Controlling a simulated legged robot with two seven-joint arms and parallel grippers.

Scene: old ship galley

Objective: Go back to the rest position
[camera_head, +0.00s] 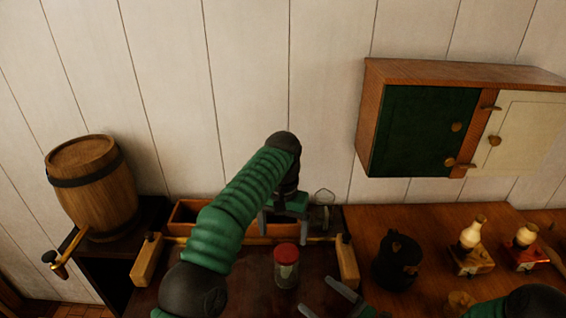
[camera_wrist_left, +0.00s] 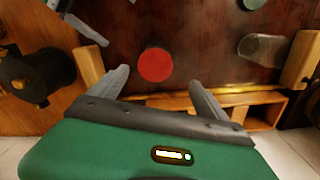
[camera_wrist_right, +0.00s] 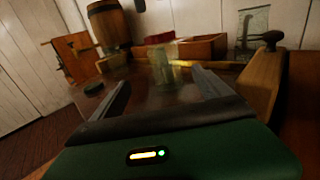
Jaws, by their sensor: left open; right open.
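My left gripper (camera_head: 281,222) is open and points down over the back of the dark table, above a long wooden box. In the left wrist view its fingers (camera_wrist_left: 160,82) are spread with nothing between them. My right gripper (camera_head: 318,296) is open low in the head view, beside a red-lidded jar. In the right wrist view its fingers (camera_wrist_right: 160,90) are apart; a blurred, see-through shape shows beyond them, and I cannot tell what it is. The red-lidded jar (camera_head: 286,268) stands upright on the table; its red lid (camera_wrist_left: 155,64) shows in the left wrist view.
Wooden end blocks (camera_head: 347,262) and a rod border the dark table. A dark pot (camera_head: 397,262) and bottles (camera_head: 471,234) stand right. A clear glass (camera_wrist_left: 262,48) lies or stands near the box. A barrel (camera_head: 92,190) is left; a wall cabinet (camera_head: 417,130) hangs upper right.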

